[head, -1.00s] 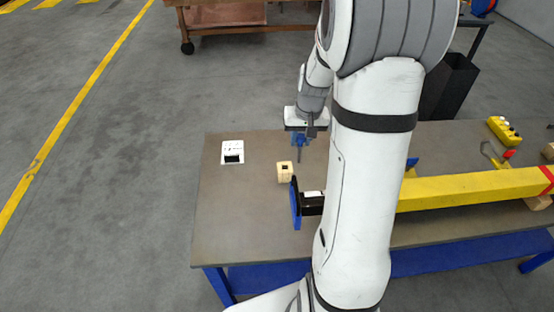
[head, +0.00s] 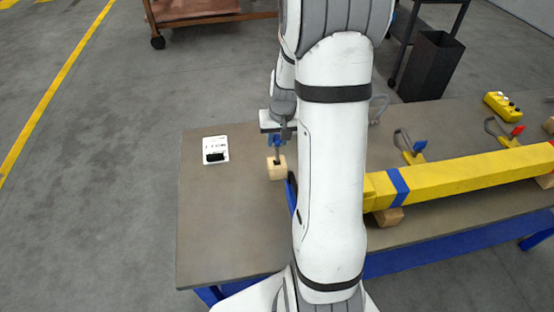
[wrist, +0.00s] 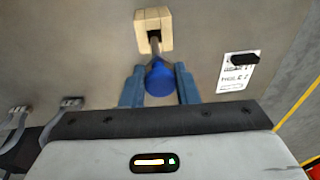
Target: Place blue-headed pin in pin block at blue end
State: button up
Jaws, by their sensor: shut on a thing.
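My gripper (head: 277,141) is shut on the blue-headed pin, directly above the pale wooden pin block (head: 276,172). In the wrist view, the blue ball head of the pin (wrist: 159,80) sits between the two blue fingers of my gripper (wrist: 160,74). The pin's grey shaft points at the dark square hole of the pin block (wrist: 140,28). The shaft's end meets the hole in this view; I cannot tell how deep it is. A blue band (head: 398,187) marks the near end of the yellow beam (head: 460,175).
A white label card with a black patch (head: 215,149) lies left of the block. Clamps with grey handles (head: 410,147) stand behind the beam. A yellow button box (head: 502,105) is at the back right.

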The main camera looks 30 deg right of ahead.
aim_at(278, 148)
jog(key=shift+f, duration=3.15)
jog(key=shift+f, duration=0.15)
jog(key=o, duration=1.1)
jog(key=shift+c, duration=0.2)
